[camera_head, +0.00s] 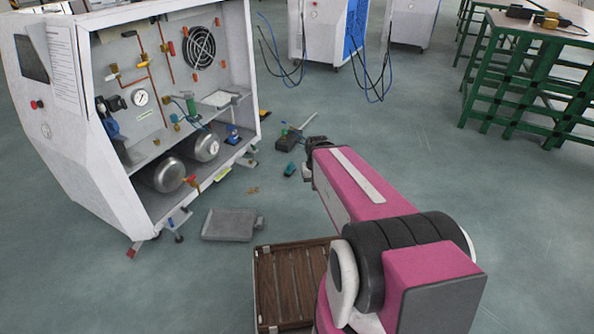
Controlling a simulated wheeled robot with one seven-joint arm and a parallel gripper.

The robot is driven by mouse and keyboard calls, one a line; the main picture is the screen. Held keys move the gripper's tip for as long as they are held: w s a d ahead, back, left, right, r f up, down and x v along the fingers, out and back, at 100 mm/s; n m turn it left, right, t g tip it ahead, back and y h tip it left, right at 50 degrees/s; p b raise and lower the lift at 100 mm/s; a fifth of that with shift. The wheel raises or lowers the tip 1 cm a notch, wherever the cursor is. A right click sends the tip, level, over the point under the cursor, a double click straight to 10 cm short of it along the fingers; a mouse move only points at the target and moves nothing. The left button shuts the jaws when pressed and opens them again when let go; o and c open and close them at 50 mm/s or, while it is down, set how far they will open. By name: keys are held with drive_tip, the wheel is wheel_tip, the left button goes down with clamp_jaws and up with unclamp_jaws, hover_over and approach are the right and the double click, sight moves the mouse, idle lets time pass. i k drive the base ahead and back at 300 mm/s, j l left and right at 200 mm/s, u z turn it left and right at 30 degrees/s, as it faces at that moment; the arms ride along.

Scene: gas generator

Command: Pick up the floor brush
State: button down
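A dark block-shaped head with a pale stick handle slanting up and right, which looks like the floor brush (288,141), lies on the floor right of the open white cabinet. Small green and blue bits show at its head. My pink arm reaches away from the camera, and my dark gripper (313,147) is at its far end, close to the right of the brush in the picture. The arm hides most of the gripper. I cannot see its fingers clearly, whether it touches the brush, or whether it holds anything.
The open cabinet (85,110) holds gauges, pipes and silver cylinders (165,174). A grey flat object (230,224), a small teal item (290,169) and a brown slatted crate (265,290) are on the floor. Green-framed tables (520,95) stand at right.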

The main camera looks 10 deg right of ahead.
sight(291, 168)
drive_tip(key=i+l+u, duration=0.3)
drive_tip(key=i+l, duration=0.4)
drive_tip(key=i, duration=0.2)
drive_tip(key=i+l+u, duration=0.3)
drive_tip(key=i+l, duration=0.5)
drive_tip(key=l, duration=0.15)
